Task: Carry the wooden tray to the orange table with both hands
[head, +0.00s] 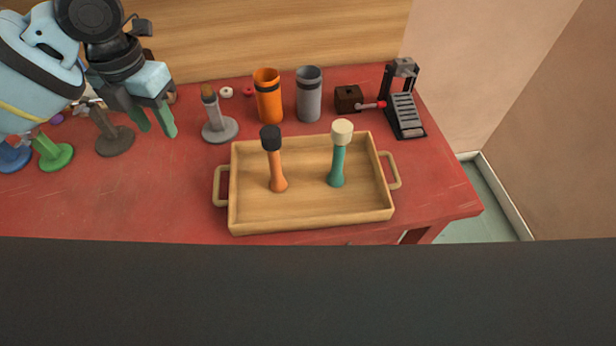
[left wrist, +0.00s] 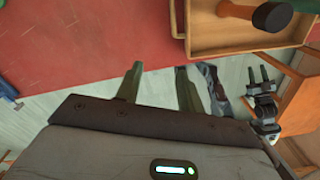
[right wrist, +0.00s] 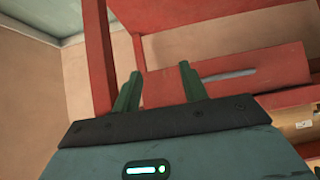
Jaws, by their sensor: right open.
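The wooden tray (head: 312,220) sits on the red table, near its front edge, with a loop handle at each short end. Two mallets stand in it: an orange one with a black head (head: 275,165) and a teal one with a cream head (head: 339,160). My left gripper (head: 158,131) is open and empty above the table, left of and apart from the tray. The tray also shows at upper right in the left wrist view (left wrist: 235,47). My right gripper (right wrist: 158,75) is open and empty, facing red table framing; it is outside the head view.
Behind the tray stand a grey-based holder (head: 221,130), an orange cup (head: 268,100), a grey cup (head: 309,97), a brown box (head: 348,98) and a black rack (head: 405,113). Coloured stands (head: 113,138) are at left. An orange wooden piece (left wrist: 296,112), not clearly a table, is beyond.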

